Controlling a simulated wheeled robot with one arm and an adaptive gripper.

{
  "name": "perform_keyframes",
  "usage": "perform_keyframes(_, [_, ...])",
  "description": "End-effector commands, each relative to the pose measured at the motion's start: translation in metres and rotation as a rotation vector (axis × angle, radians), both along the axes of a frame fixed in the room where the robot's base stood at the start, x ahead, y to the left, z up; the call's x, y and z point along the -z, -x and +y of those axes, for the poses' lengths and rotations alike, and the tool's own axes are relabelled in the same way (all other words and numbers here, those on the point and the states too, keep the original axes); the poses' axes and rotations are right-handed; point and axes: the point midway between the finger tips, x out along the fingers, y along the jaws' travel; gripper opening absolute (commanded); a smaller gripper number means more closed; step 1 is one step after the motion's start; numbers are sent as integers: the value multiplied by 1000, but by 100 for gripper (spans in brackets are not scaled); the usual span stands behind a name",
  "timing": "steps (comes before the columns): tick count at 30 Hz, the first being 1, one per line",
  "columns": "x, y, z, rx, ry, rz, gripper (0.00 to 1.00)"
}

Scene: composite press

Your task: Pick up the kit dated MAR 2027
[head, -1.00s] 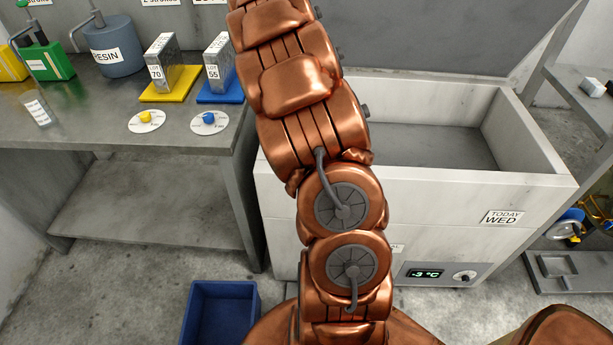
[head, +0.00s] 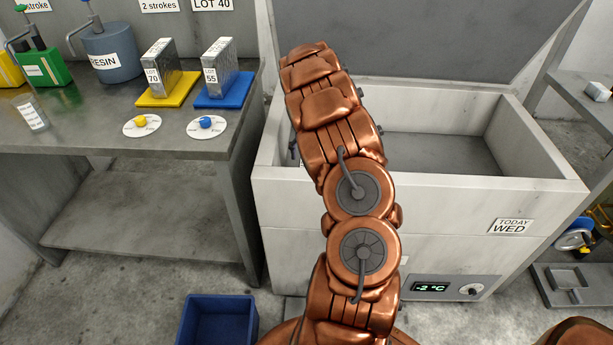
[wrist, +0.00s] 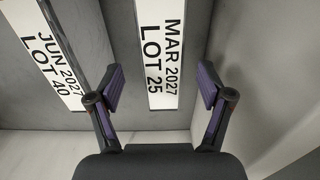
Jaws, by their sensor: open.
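In the wrist view a white label reading MAR 2027, LOT 25 (wrist: 161,50) lies on a dark grey surface at the upper middle. Left of it is a second label reading JUN 2027, LOT 40 (wrist: 48,55), across a dark dividing edge. My gripper (wrist: 162,80) is open and empty, with its purple-padded fingers on either side of the MAR 2027 label. I cannot tell its height above the kit. In the head view my arm reaches into the open white chest (head: 400,200), and its links hide my gripper and the kits.
The chest's display (head: 431,288) reads -2 °C, and a sign (head: 511,226) says TODAY WED. A workbench (head: 70,135) on the left holds dispensers and metal blocks on yellow and blue plates. A blue bin (head: 218,322) stands on the floor. The chest's right interior looks clear.

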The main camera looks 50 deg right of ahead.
Motion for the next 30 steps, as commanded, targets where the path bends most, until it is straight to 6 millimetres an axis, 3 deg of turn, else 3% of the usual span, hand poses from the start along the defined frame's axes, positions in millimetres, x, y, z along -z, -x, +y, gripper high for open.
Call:
perform_keyframes(12, [44,-1,3,-1,-1,1,79])
perform_keyframes(19, [46,-1,3,-1,1,-1,79])
perform_keyframes(30, [46,-1,3,-1,1,-1,41])
